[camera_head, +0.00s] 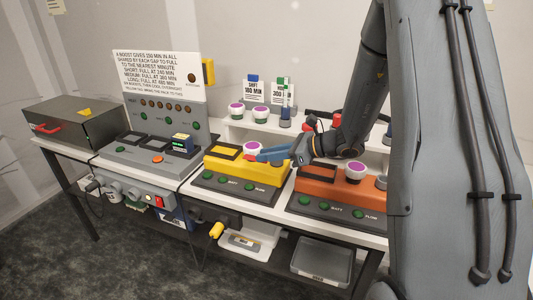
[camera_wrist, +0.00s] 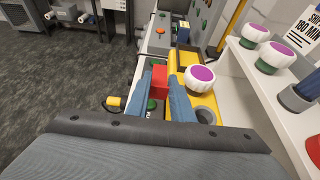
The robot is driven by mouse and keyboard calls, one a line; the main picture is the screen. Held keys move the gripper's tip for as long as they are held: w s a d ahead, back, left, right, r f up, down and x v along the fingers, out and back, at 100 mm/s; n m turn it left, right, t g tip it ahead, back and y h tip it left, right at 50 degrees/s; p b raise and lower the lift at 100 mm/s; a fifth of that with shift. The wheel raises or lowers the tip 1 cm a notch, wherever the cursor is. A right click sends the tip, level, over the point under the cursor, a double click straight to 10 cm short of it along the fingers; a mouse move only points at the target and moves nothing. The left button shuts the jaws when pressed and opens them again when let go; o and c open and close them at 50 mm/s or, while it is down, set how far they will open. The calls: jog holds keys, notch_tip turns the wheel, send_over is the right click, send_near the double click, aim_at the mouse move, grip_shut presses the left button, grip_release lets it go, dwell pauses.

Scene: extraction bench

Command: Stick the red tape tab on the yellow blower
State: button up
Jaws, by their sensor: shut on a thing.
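The yellow blower (camera_head: 240,171) stands on the bench on a dark base, with a white knob with a purple top (camera_head: 252,148) on it. My gripper (camera_head: 262,156) reaches in from the right, just over the blower's top. Its blue fingers are shut on the red tape tab (camera_head: 247,158). In the wrist view, the red tape tab (camera_wrist: 158,80) is between the fingertips, beside the yellow blower (camera_wrist: 200,98). I cannot tell whether the tab touches the blower.
An orange blower (camera_head: 330,190) stands to the right and a grey console (camera_head: 155,150) with a sign to the left. A shelf behind holds white-purple knobs (camera_head: 236,111) and cards (camera_head: 255,91). A dark box with a red handle (camera_head: 75,122) is at the far left.

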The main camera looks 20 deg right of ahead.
aim_at(273, 172)
jog(key=shift+d, duration=0.15)
jog(key=shift+w+f+b, duration=0.15)
jog(key=shift+f+b, duration=2.15)
jog(key=shift+f, duration=0.9)
jog(key=shift+w+d+b, duration=0.35)
jog(key=shift+w+d, duration=0.85)
jog(key=shift+w, duration=0.3)
jog(key=shift+f, duration=0.35)
jog(key=o, duration=1.1)
jog(key=shift+c, duration=0.2)
jog(key=shift+r, duration=0.1)
